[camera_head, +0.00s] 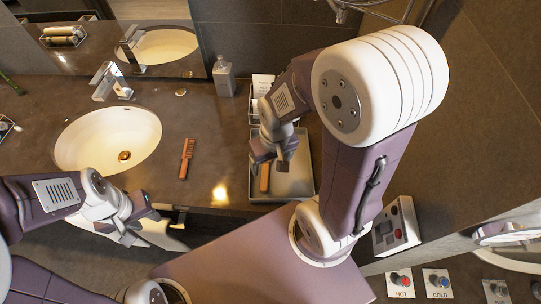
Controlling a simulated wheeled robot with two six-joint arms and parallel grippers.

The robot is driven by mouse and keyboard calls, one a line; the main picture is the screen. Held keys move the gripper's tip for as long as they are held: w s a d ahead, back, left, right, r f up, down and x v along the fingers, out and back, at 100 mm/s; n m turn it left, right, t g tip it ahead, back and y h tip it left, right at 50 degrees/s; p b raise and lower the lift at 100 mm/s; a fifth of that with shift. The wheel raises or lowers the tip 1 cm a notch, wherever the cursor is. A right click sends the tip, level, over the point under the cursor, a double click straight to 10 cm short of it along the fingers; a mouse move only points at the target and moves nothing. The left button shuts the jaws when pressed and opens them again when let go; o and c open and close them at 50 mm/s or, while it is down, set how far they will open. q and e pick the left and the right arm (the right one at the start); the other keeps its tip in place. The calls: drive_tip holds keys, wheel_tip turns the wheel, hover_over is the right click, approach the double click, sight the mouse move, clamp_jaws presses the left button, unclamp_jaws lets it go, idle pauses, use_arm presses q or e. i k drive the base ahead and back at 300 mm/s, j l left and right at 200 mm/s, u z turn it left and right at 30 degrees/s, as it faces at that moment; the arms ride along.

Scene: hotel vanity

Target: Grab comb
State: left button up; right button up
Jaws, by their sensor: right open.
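A reddish-brown comb (187,158) lies on the dark counter between the sink and the tray, its long side pointing toward me. My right gripper (270,160) is open above the grey tray (298,184), to the right of the comb and apart from it. An orange-brown item (264,178) shows in the tray just below the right gripper; the gripper hides part of it, and I cannot tell whether they touch. My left gripper (138,228) is at the counter's front edge, below the sink and away from the comb; its finger opening is unclear.
A white oval sink (108,139) with a chrome faucet (109,82) is at left. A grey soap bottle (223,76) stands at the back near a small rack (262,88). A mirror is behind. The counter around the comb is clear.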

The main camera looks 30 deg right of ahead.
sight(185, 161)
drive_tip(key=k+j+u, duration=0.1)
drive_tip(key=u, duration=0.3)
drive_tip(key=k+j+u, duration=0.1)
drive_tip(key=u, duration=0.3)
drive_tip(key=k+j+u, duration=0.2)
drive_tip(key=u, duration=0.2)
